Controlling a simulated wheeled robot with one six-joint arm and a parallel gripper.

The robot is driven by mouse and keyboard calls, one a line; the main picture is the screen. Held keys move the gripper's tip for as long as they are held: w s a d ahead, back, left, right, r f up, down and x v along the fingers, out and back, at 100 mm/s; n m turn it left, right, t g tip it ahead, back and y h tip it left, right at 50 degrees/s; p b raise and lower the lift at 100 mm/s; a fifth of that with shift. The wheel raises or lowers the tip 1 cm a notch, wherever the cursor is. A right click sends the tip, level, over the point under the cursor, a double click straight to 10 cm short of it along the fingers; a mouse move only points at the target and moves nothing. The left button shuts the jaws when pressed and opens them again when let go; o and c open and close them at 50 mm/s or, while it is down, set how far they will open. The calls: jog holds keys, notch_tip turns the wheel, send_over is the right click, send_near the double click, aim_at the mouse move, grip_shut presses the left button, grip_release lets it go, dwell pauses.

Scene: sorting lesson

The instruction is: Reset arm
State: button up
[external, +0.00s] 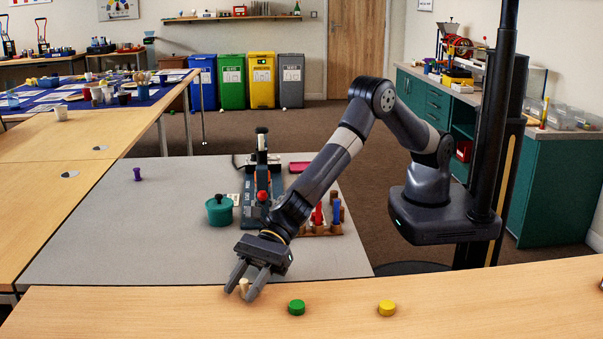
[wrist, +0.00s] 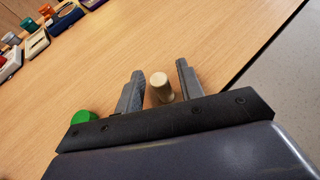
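My gripper (external: 240,295) is low over the front wooden table (external: 180,315), near its far edge. Its two fingers stand apart, and they also show in the wrist view (wrist: 160,67). A small pale wooden peg (external: 244,285) stands upright between the fingers. In the wrist view the peg (wrist: 161,86) has a gap to each finger, so the gripper is not closed on it. My arm reaches forward and down from its base, stretched over the grey table.
A green disc (external: 297,307) and a yellow disc (external: 387,308) lie right of my gripper. The grey table (external: 120,235) holds a teal pot (external: 220,211), a purple peg (external: 137,174), a dark press with a red knob and a rack of coloured pieces. The air above is clear.

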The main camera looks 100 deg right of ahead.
aim_at(244, 281)
notch_tip(244, 281, up, 10)
jog(key=p, duration=0.3)
jog(key=w+d+r+m+t+h+b, duration=0.15)
jog(key=d+r, duration=0.25)
jog(key=d, duration=0.7)
jog(key=w+d+r+m+t+h+b, duration=0.1)
jog(key=w+d+r+b, duration=0.2)
jog(key=d, duration=0.8)
jog(key=w+d+r+m+t+h+b, duration=0.15)
jog(key=d+r, duration=0.35)
jog(key=d, duration=0.6)
jog(key=s+d+f, duration=0.2)
jog(key=s+d, duration=0.1)
jog(key=s, duration=0.2)
jog(key=s+d+f+b, duration=0.1)
jog(key=s+d+f, duration=0.2)
jog(key=s, duration=0.3)
jog(key=s+d+f+y, duration=0.1)
jog(key=s+d+f, duration=0.1)
jog(key=s+d, duration=0.3)
jog(key=shift+s+f+g, duration=0.25)
jog(key=shift+s+g, duration=0.05)
jog(key=shift+g, duration=0.1)
